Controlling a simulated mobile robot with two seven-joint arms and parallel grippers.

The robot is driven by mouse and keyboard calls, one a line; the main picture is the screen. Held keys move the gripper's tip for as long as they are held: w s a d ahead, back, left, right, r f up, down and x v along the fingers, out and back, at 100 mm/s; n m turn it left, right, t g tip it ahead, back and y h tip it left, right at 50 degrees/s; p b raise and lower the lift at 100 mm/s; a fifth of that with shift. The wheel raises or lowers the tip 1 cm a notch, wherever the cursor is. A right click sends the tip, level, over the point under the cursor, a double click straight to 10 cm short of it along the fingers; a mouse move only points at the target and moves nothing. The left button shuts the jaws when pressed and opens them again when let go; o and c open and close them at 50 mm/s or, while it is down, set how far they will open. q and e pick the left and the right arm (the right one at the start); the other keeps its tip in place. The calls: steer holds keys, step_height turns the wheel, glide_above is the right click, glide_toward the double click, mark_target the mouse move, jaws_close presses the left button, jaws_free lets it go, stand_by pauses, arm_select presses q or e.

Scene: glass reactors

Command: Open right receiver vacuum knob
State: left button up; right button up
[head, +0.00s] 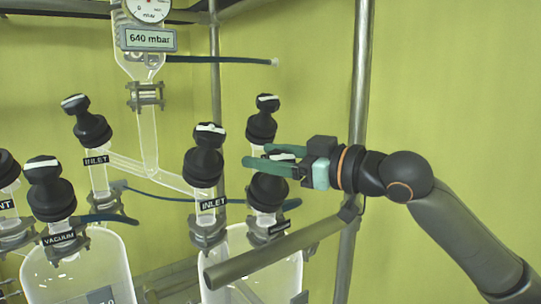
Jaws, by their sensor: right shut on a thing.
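A black knob (267,193) stands on the right receiver (282,262), just right of the knob above an INLET label (211,204). The tag below it is mostly hidden and I cannot read it. My right gripper (270,158) reaches in from the right in the head view. Its green fingers lie across the top of this black knob, one on the far side and one on the near side, and are shut on it. My left gripper is not in view.
The black INLET knob (204,160) is close left of the fingers, and another black knob (262,122) rises behind. A grey tube (280,248) crosses in front of the right receiver. A metal post (357,120) stands behind my wrist. The left VACUUM knob (50,190) is further left.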

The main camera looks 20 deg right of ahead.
steer(key=n+g+y, duration=0.1)
steer(key=n+g, duration=0.1)
steer(key=n+g+y, duration=0.1)
steer(key=n+g, duration=0.1)
steer(key=n, duration=0.1)
steer(key=s+n+g+y, duration=0.1)
steer(key=n+g, duration=0.1)
steer(key=shift+a+n+g, duration=0.3)
steer(key=shift+a, duration=0.05)
steer(key=n+g, duration=0.3)
steer(key=shift+s+a+f+n+g+y, duration=0.1)
steer(key=shift+s+f+n+g+y, duration=0.1)
steer(key=shift+s+n+g+y, duration=0.15)
steer(key=shift+s+f+n+g, duration=0.1)
steer(key=shift+f+n+g, duration=0.1)
steer(key=shift+n+g, duration=0.9)
steer(key=o, duration=1.4)
